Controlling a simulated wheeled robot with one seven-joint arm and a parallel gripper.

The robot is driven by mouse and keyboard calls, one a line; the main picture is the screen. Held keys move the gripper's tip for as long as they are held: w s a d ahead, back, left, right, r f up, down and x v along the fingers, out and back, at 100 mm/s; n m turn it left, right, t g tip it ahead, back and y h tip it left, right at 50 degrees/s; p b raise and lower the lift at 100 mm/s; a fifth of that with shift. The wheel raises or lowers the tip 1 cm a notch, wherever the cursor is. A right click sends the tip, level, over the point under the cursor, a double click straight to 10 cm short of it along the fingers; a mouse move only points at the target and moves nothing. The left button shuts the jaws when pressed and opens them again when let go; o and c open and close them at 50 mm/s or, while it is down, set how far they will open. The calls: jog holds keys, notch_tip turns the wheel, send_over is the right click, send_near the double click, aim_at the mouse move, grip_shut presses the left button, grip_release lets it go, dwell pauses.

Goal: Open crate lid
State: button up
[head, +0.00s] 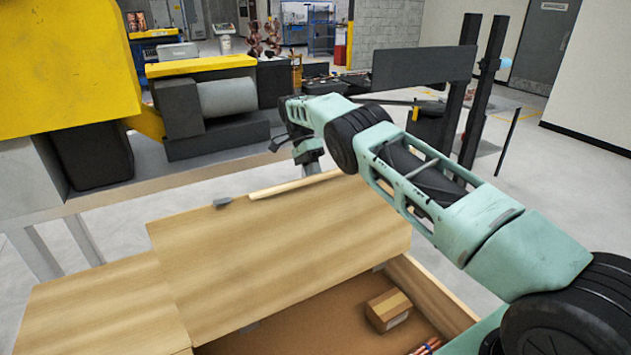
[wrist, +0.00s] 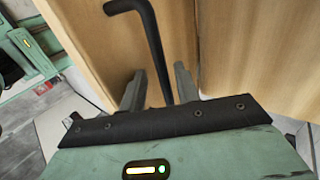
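The wooden crate lid (head: 285,240) is a pale panel lying at a slant, part raised over the crate (head: 437,298), whose inside shows at the near right. A second wooden panel (head: 105,305) adjoins it at left. My gripper (head: 290,142) is beyond the lid's far edge in the head view; its fingers are hard to make out there. In the wrist view my gripper (wrist: 160,73) has its fingers apart, on either side of a black bent handle (wrist: 152,35) beside wood. A gap shows between the handle and the left finger. The handle is not visible in the head view.
Inside the crate are a small cardboard box (head: 388,309) and several copper tubes (head: 427,346), partly cut off. A grey workbench (head: 180,194) with a yellow and grey machine (head: 205,95) stands close behind the crate at left. Open floor (head: 555,200) lies at right.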

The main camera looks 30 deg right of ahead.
jog(key=shift+r, duration=0.1)
jog(key=shift+r, duration=0.45)
notch_tip(320, 180, up, 9)
jog(key=p, duration=0.7)
